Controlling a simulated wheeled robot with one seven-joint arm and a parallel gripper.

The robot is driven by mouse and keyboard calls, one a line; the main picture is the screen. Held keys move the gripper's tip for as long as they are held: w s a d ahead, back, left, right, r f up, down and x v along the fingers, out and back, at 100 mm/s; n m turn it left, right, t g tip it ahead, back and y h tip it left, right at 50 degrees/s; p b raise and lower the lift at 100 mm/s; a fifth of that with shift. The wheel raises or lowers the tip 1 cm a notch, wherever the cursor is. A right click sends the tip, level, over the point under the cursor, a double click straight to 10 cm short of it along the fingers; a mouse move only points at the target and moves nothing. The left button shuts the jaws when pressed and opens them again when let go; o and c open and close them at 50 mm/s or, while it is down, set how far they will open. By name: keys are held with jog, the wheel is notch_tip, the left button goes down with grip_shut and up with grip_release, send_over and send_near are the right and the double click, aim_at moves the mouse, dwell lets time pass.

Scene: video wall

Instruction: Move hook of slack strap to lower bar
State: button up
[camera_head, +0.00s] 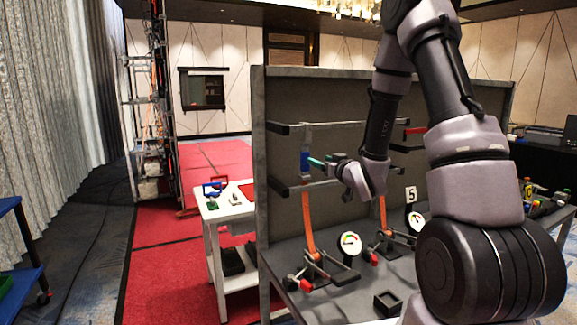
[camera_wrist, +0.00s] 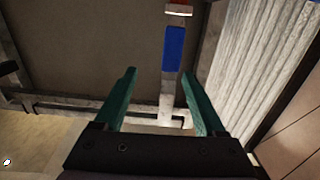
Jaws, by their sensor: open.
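The left strap has an orange band (camera_head: 308,222) rising from the bench to a blue section (camera_head: 304,162) and a pale metal hook piece (camera_head: 305,138). The hook reaches the upper bar (camera_head: 345,125). The lower bar (camera_head: 325,185) crosses below the blue section. My gripper (camera_head: 315,161), with teal fingers, is open beside the blue section. In the wrist view, which looks upside down, the blue section (camera_wrist: 174,48) and hook (camera_wrist: 167,95) appear between my fingers (camera_wrist: 158,73), nearer the right one. I cannot tell whether the fingertips surround the strap. A second orange strap (camera_head: 383,212) is partly hidden by my arm.
A grey back panel (camera_head: 283,95) stands behind the bars. The bench carries ratchets, dials (camera_head: 349,243) and a small black box (camera_head: 387,303). A white cart (camera_head: 221,208) stands left of the panel. Red carpet (camera_head: 155,270) lies further left.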

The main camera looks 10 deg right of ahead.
aim_at(305, 151)
jog(key=a+x, duration=0.2)
jog(key=x, duration=0.9)
jog(key=shift+s, duration=0.25)
jog(key=shift+f, duration=0.1)
grip_shut()
jog(key=c, duration=0.6)
grip_release()
jog(key=shift+c, duration=0.2)
jog(key=shift+d, duration=0.1)
grip_shut()
